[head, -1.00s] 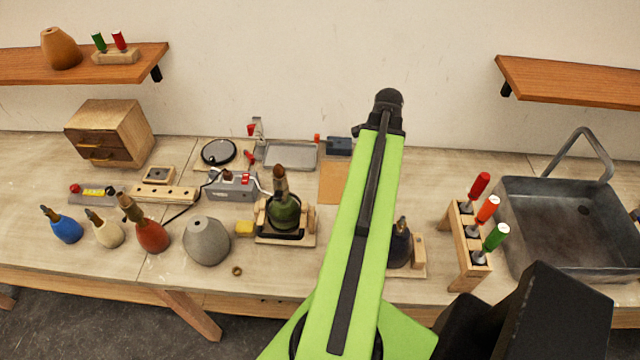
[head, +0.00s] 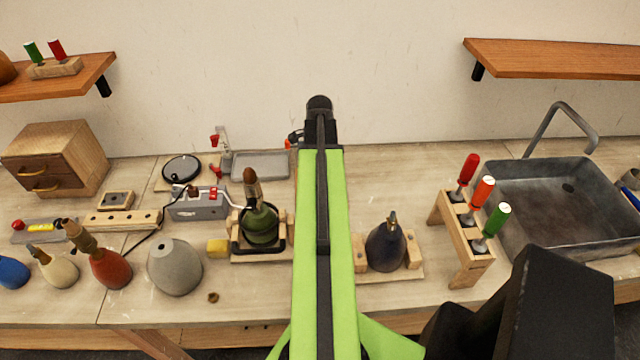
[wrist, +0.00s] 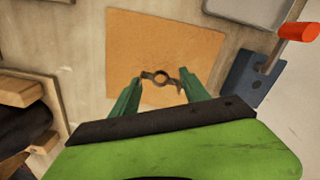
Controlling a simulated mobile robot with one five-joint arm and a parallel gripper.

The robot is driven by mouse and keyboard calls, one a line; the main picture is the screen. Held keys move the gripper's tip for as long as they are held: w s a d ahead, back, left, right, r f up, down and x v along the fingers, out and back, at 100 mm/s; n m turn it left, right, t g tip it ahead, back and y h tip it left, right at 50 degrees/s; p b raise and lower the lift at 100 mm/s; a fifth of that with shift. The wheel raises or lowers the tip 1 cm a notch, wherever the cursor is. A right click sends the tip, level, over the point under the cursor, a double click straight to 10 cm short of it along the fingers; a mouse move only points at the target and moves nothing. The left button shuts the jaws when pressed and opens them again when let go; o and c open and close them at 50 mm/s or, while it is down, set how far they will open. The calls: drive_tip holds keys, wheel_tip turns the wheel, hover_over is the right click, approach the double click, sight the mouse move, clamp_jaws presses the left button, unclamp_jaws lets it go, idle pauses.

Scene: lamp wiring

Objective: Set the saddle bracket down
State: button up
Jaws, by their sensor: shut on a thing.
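The saddle bracket (wrist: 161,77) is a small dark metal ring with two ears, seen in the wrist view. My gripper (wrist: 160,76) is shut on it, with one green finger at each end of the bracket. Behind the bracket is a flat tan mat (wrist: 205,45); I cannot tell whether the bracket touches it. In the head view my arm covers the bracket, the fingers and nearly all of the mat.
Left of my arm stand a green lamp base in a wooden cradle (head: 262,225) and a grey metal tray (head: 262,165). On the right are a dark lamp base (head: 386,248), a screwdriver rack (head: 462,240) and a metal sink (head: 530,225). A blue-grey block (wrist: 243,78) lies beside the mat.

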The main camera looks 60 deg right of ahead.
wheel_tip(320, 180, down, 4)
drive_tip(key=b, duration=0.4)
drive_tip(key=shift+f, duration=0.15)
drive_tip(key=shift+s+r, duration=0.1)
drive_tip(key=shift+r, duration=0.1)
drive_tip(key=shift+f, duration=0.15)
drive_tip(key=o, duration=1.6)
drive_tip(key=shift+c, duration=0.2)
wheel_tip(320, 180, up, 12)
drive_tip(key=p, duration=1.2)
drive_tip(key=shift+r, duration=0.2)
